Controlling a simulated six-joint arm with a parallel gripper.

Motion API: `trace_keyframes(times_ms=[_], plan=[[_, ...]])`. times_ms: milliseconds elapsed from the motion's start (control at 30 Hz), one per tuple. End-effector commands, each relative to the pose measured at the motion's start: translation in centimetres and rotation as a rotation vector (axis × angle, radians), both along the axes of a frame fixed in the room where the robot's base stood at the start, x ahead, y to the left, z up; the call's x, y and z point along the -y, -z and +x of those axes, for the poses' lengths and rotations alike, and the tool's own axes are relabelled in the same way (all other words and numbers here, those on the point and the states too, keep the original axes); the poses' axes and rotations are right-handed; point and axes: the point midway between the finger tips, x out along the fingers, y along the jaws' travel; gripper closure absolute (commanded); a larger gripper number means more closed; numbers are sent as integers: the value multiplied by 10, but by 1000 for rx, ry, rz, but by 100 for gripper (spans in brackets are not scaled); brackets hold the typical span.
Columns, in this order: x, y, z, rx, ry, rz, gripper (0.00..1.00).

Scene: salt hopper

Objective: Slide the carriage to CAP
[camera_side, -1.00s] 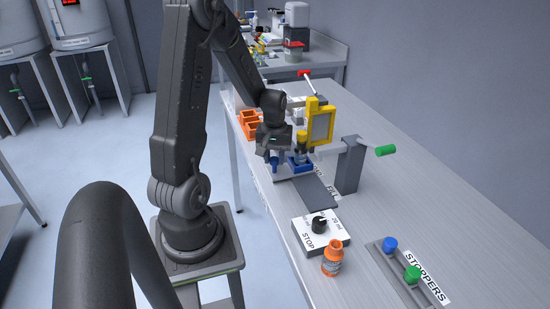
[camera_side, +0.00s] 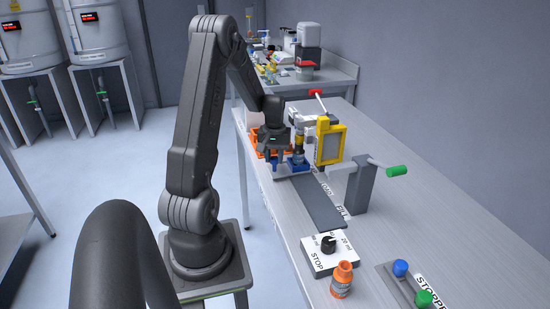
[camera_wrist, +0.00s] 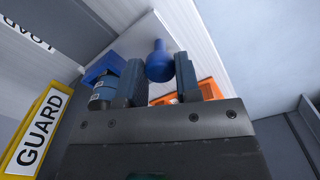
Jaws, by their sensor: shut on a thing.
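The blue carriage (camera_side: 297,162) sits on the dark rail (camera_side: 318,203), towards the rail's far end, and carries a small bottle (camera_side: 299,146). In the wrist view the carriage (camera_wrist: 103,66) shows behind my left finger, with the bottle (camera_wrist: 103,92) beside that finger. My gripper (camera_side: 276,160) is at the carriage's left side. Its two fingers (camera_wrist: 160,85) are closed around the carriage's round blue knob (camera_wrist: 160,62). A FILL label (camera_side: 341,210) lies beside the rail. I cannot make out a CAP label.
A yellow GUARD frame (camera_side: 329,140) stands right of the carriage; it also shows in the wrist view (camera_wrist: 35,132). Orange bins (camera_side: 260,146) are behind my gripper. A green-handled post (camera_side: 361,185), a dial box (camera_side: 328,252) and an orange bottle (camera_side: 342,280) stand nearer.

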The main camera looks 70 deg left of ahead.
Motion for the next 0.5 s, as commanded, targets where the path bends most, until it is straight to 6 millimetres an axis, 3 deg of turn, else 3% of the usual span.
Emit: trace_keyframes(times_ms=[33, 67, 100, 300, 500], plan=[[-6, -1, 0, 8, -4, 18, 100], [-6, -1, 0, 8, -4, 19, 67], [-7, -1, 0, 8, -4, 19, 63], [-5, -1, 0, 6, -3, 14, 44], [-4, -1, 0, 4, -2, 11, 43]])
